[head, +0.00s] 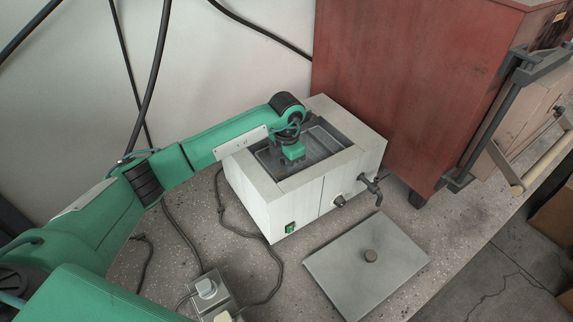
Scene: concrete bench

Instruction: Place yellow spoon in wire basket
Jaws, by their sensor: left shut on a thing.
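My left gripper (292,151) is over the open tank of a white box-shaped bath (255,184). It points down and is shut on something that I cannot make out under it. A grey basket (326,139) sits inside the tank; its mesh is too small to tell clearly. The gripper is above or just inside the basket opening; the exact height is unclear. No yellow spoon shows, and it may be hidden beneath the gripper. My right gripper is not in view.
A flat grey lid (367,263) with a knob lies in front of the bath. A tap (369,187) juts from its side. A red cabinet (410,85) stands close behind on the right. Cables and a small grey box (210,297) lie at the front left.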

